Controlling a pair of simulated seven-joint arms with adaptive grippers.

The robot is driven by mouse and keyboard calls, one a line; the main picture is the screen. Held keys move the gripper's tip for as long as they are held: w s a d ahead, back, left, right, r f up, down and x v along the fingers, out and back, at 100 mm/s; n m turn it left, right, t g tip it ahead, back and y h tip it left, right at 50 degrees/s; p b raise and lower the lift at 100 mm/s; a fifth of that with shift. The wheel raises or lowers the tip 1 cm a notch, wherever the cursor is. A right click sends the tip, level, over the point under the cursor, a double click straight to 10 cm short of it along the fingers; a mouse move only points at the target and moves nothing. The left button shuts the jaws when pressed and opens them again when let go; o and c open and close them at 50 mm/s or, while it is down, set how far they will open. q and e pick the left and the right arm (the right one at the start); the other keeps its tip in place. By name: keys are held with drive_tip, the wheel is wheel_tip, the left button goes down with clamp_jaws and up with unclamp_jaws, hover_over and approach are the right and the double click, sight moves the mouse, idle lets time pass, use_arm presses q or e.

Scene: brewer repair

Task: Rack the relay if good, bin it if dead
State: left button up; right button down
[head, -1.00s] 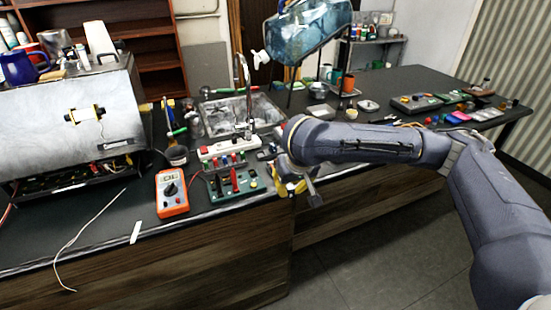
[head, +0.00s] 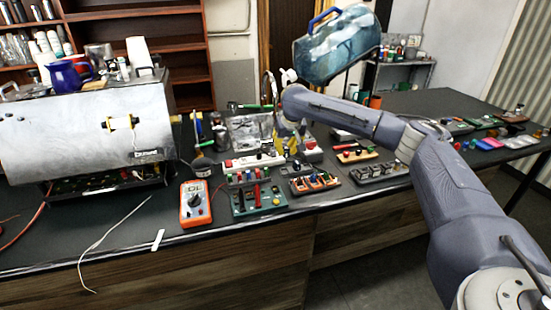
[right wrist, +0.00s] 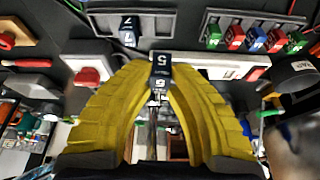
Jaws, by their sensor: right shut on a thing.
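My right gripper (head: 290,146) is above the counter, behind the front row of small boards. In the right wrist view its yellow fingers are shut on a dark relay (right wrist: 160,66) with a white "5" on it. In the head view the fingers and arm hide the relay. A green test board (head: 258,201) with red and dark parts stands at the counter's front, beside an orange multimeter (head: 194,206). A grey rack (right wrist: 168,22) holds a dark block marked "7" (right wrist: 129,30) in the right wrist view. My left gripper is not in view. I cannot make out a bin.
The large metal brewer (head: 85,125) fills the left of the counter. A white power strip (head: 254,161) lies behind the test board. An orange-slotted board (head: 314,182) and a dark slotted tray (head: 379,171) stand to its right.

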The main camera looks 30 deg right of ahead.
drive_tip(key=shift+w+a+n, duration=0.1)
drive_tip(key=shift+n, duration=0.2)
drive_tip(key=shift+f, duration=0.1)
hover_over(283, 170)
drive_tip(key=s, duration=0.2)
drive_tip(key=shift+w+a+f, duration=0.1)
drive_tip(key=shift+f, duration=2.7)
drive_tip(key=shift+f, duration=0.75)
idle(0.3)
drive_tip(key=c, duration=1.3)
unclamp_jaws()
drive_tip(key=v, duration=1.2)
